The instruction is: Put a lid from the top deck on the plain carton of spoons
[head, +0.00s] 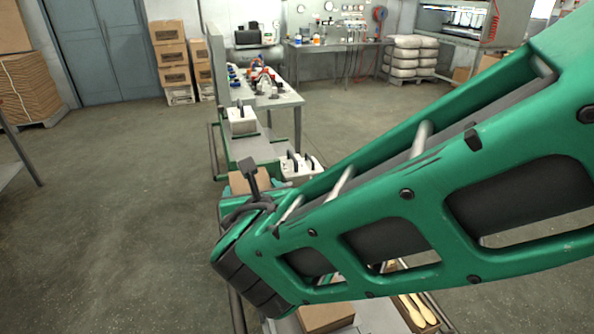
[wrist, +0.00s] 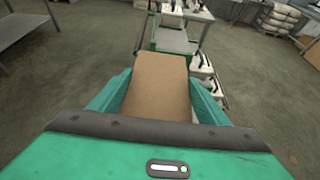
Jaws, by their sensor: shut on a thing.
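My gripper (wrist: 158,78) is shut on a brown cardboard lid (wrist: 157,98), gripped between its two green fingers in the wrist view. The lid also shows in the head view (head: 250,182), partly hidden by my wrist. Pale wooden spoons (head: 416,309) lie in a container at the bottom of the head view, under my arm. Beside them is a brown cardboard piece (head: 326,317); I cannot tell whether it is a lid or a closed carton. My arm hides much of this area, and I cannot make out the plain carton.
White boxes with black handles (head: 241,119) (head: 298,165) stand ahead, beyond the gripper. A workbench (head: 275,99) with small items is farther back. Stacked cartons (head: 170,60) stand by the back wall. The floor (head: 110,190) to the left is open. A grey table (wrist: 28,28) shows at the wrist view's upper left.

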